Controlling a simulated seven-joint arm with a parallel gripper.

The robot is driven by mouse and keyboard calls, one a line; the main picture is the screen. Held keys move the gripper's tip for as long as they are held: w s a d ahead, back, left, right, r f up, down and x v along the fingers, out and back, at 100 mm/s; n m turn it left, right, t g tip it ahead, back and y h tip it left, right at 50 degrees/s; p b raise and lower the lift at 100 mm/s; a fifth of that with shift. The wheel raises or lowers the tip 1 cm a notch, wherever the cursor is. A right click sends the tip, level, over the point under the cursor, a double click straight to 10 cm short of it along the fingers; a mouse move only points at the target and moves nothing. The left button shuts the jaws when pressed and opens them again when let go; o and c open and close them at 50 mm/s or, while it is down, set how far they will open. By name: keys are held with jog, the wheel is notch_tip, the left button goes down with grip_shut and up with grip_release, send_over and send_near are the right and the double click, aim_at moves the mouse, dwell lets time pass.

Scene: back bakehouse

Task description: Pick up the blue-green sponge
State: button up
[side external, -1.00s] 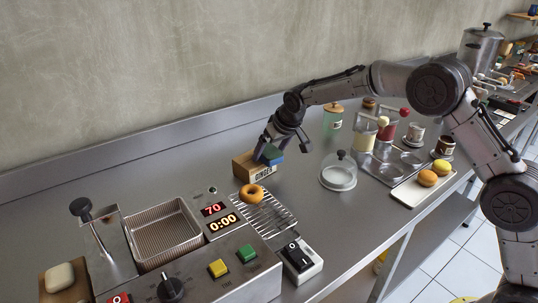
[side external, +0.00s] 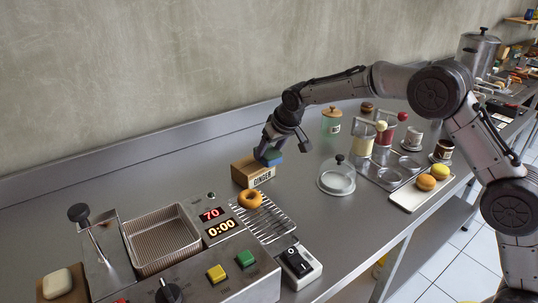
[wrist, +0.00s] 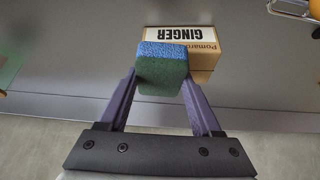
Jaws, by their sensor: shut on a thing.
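The blue-green sponge (wrist: 162,72) is between my gripper's two fingers in the wrist view, with a blue face and a green face showing. It also shows in the side view (side external: 271,157), just above a cardboard box labelled GINGER (side external: 258,178). My gripper (side external: 276,147) is shut on the sponge. In the wrist view the box (wrist: 206,48) lies behind the sponge and is partly hidden by it. I cannot tell whether the sponge still touches the box top.
A wire rack (side external: 268,221) with a donut (side external: 250,199) stands in front of the box. A glass dome (side external: 337,175) is to the right, beside a tray with pastries (side external: 412,199). A fryer (side external: 160,240) fills the front left.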

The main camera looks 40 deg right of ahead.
jog(key=s+d+r, duration=0.1)
jog(key=s+r, duration=1)
jog(key=s, duration=0.2)
send_near(251, 160)
jog(key=shift+w+f, duration=0.15)
jog(key=shift+w, duration=0.35)
jog(key=shift+w+f, duration=0.2)
jog(key=shift+w, duration=0.3)
jog(key=shift+x, duration=0.8)
jog(key=shift+f, duration=1.35)
jog(key=shift+f, duration=0.15)
